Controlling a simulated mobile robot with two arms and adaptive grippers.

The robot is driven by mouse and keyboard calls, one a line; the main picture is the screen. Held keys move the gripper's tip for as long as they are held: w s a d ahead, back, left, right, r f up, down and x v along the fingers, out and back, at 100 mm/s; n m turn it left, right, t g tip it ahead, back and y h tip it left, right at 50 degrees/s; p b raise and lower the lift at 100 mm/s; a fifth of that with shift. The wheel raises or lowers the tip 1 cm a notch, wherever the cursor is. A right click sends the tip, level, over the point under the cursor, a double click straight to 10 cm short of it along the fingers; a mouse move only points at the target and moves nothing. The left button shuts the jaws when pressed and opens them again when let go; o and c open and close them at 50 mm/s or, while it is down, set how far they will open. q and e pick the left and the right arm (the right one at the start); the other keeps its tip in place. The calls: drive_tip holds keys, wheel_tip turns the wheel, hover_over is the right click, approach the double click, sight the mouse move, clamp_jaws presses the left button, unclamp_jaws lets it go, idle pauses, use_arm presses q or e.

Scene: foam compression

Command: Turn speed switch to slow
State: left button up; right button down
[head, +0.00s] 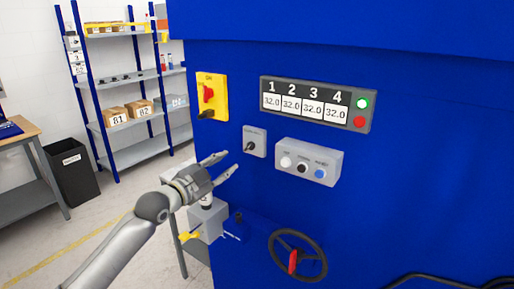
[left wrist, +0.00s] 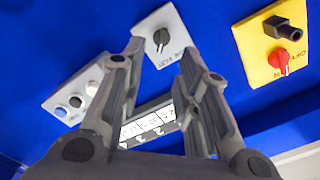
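The speed switch is a small grey box with a black rotary knob (head: 250,146) on the front of the blue machine. My left gripper (head: 226,165) is just left of and below the switch in the head view, with its fingers pointing toward it. Its two fingers are apart and nothing is between them. In the left wrist view the switch plate and black knob (left wrist: 161,38) show upside down beyond and between the fingertips (left wrist: 158,58). The fingers appear clear of the knob. The lettering on the plate is too small to read surely. My right gripper is not in view.
A yellow plate with a red switch (head: 211,93) is above left of the speed switch. A grey three-button box (head: 308,162) is to its right, below a numbered display panel (head: 317,103). A handwheel (head: 297,255) is lower. Shelving (head: 128,93) stands behind left.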

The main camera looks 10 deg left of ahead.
sight(248, 148)
use_arm(q)
drive_tip(key=p+x, duration=0.1)
drive_tip(key=x, duration=0.2)
drive_tip(key=p+x, duration=0.1)
drive_tip(key=x, duration=0.2)
drive_tip(key=r+p+x, duration=0.1)
drive_tip(key=x, duration=0.2)
drive_tip(key=shift+w+d, duration=0.15)
drive_tip(key=shift+d, duration=0.2)
drive_tip(key=shift+w+d, duration=0.2)
drive_tip(key=shift+w, duration=0.5)
clamp_jaws()
